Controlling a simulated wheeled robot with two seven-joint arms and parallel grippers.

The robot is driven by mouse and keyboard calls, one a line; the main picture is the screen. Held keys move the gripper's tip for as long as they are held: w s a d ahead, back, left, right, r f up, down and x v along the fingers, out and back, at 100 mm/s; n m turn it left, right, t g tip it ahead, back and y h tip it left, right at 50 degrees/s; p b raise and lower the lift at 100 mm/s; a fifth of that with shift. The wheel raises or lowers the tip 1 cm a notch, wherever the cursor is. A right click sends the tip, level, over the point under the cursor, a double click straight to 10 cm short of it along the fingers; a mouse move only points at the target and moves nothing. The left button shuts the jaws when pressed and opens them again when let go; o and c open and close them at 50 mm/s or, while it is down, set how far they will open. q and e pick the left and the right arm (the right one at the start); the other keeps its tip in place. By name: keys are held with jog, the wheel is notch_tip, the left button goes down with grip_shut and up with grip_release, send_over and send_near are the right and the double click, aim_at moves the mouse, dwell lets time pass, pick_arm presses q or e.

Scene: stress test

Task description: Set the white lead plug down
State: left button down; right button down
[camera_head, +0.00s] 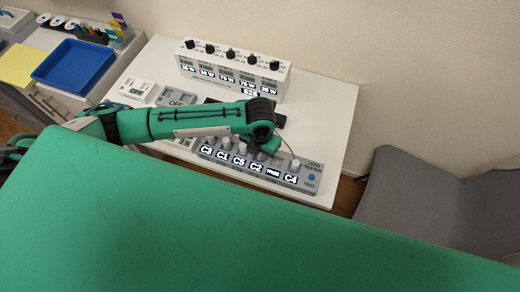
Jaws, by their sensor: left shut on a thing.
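My left arm reaches in from the left over the table. Its gripper (266,146) is low over the back edge of the grey lead tester (310,187), pointing down, and is shut on the lead's plug. The arm and gripper hide that plug, so its colour and whether it touches the tester cannot be told. A thin dark cable curves from beside the gripper to a pale plug-like piece (295,164) standing at the tester's right end, above the C4 label. Several pale round pieces stand along the tester above its labels. My right gripper is not in view.
A white box with black knobs (233,70) stands at the back of the white table (325,120). Small switch boxes (137,89) are at the left. The table's right side is bare. A blue tray (74,66) is on the left counter; a grey chair (425,205) is right.

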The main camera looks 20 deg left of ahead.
pick_arm(q)
jog(key=c, duration=1.3)
grip_release()
jog(key=shift+f, duration=0.1)
jog(key=shift+o, duration=0.2)
jog(key=shift+w+r, duration=0.1)
jog(key=shift+r, duration=0.5)
notch_tip(320, 180, up, 11)
jog(key=b, duration=0.2)
